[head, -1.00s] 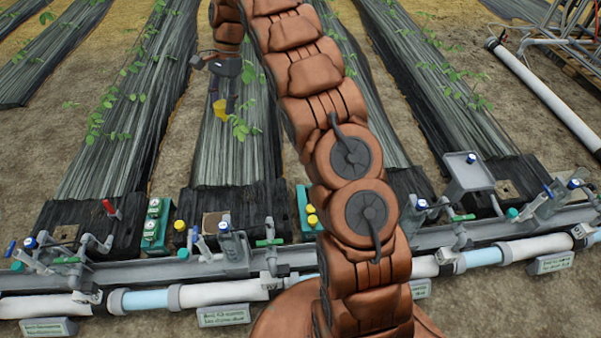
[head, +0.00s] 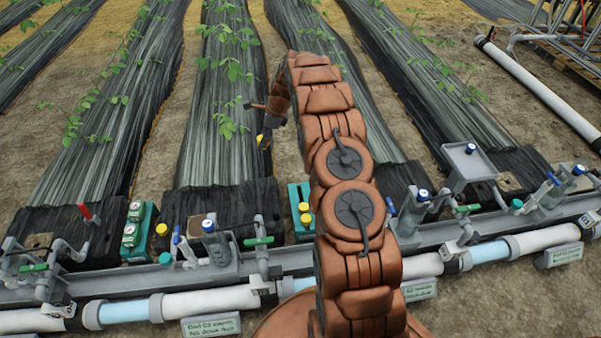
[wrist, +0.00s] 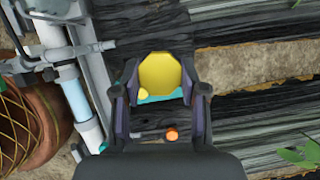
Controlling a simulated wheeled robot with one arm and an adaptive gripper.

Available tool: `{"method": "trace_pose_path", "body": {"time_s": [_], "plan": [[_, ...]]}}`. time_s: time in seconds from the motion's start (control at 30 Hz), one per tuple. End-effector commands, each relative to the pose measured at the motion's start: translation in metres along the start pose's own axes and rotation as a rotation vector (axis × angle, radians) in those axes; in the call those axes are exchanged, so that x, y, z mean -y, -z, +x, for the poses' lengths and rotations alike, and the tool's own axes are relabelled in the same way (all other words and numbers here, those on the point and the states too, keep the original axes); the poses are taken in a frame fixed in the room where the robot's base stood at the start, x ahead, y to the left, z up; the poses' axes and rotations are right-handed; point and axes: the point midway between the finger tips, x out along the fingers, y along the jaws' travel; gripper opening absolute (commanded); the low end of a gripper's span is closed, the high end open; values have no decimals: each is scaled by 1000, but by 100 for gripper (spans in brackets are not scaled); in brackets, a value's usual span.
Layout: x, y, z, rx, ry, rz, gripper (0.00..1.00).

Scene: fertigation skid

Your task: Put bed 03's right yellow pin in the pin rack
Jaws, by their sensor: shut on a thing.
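My gripper (head: 265,132) is shut on a yellow pin (wrist: 160,74), held between its two fingertips in the wrist view. The pin also shows in the head view (head: 263,140), above the dark bed cover behind the skid. A teal unit (head: 298,197) stands below and right of the gripper, partly hidden by my arm, with two yellow round tops (head: 304,213) on it. In the wrist view a teal part (wrist: 165,97) and a small yellow spot (wrist: 143,93) show just beyond the pin. I cannot tell which thing is the pin rack.
The skid's grey rail and white pipe (head: 210,302) run across the front, with upright valves and green handles (head: 258,241). A teal gauge box (head: 137,230) stands at left, beside another yellow top (head: 161,230). Open space lies above the covered beds.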

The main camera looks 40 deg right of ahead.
Motion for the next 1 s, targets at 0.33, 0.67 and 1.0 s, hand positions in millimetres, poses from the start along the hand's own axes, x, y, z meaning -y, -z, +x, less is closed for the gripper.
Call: {"method": "trace_pose_path", "body": {"time_s": [0.33, 0.67, 1.0], "plan": [[26, 110, 86, -1, 135, 340, 10], [36, 181, 129, -1, 228, 554, 10], [36, 193, 138, -1, 242, 586, 10]]}}
